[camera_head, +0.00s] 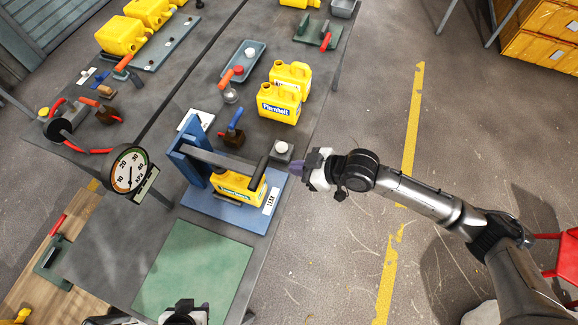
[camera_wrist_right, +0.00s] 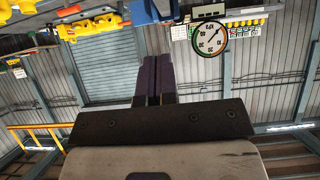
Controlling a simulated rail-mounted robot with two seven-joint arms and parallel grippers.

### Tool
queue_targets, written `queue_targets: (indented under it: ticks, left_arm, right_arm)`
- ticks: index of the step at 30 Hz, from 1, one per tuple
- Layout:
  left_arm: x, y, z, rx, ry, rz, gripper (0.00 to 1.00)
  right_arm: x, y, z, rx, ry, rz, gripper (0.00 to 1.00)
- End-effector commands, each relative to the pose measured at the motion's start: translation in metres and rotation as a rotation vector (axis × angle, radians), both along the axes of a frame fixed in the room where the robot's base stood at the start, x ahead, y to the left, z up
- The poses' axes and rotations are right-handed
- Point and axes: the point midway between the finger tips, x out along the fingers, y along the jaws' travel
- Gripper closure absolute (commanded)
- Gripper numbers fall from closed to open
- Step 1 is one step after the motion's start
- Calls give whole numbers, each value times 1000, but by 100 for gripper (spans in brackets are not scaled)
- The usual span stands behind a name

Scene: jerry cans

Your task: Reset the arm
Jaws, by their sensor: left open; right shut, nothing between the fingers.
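My right arm comes in from the right in the head view. Its gripper (camera_head: 298,169) is shut and empty, at the table's right edge beside the blue leak-test stand (camera_head: 226,208). In the right wrist view its purple fingers (camera_wrist_right: 153,80) are together with nothing between them. My left gripper (camera_head: 185,311) shows only in part at the bottom edge of the head view, near the green mat (camera_head: 194,271); it is open with nothing seen in it.
Two yellow jerry cans (camera_head: 279,101) stand further back on the table. A pressure gauge (camera_head: 130,172) stands left of the stand. The floor right of the table is open around my right arm.

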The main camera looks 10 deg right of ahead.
Motion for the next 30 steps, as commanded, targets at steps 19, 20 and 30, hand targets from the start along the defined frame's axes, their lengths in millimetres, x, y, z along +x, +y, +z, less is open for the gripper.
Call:
queue_targets:
  ticks: [19, 20, 30]
  left_arm:
    - [0, -3, 0, -11, -1, 7, 57]
    - [0, -3, 0, -10, -2, 7, 57]
    - [0, 0, 0, 1, -1, -1, 57]
  right_arm:
    - [-1, -2, 2, 1, -1, 0, 100]
    - [-1, -2, 2, 1, -1, 0, 100]
    - [-10, -28, -25, -276, 62, -33, 100]
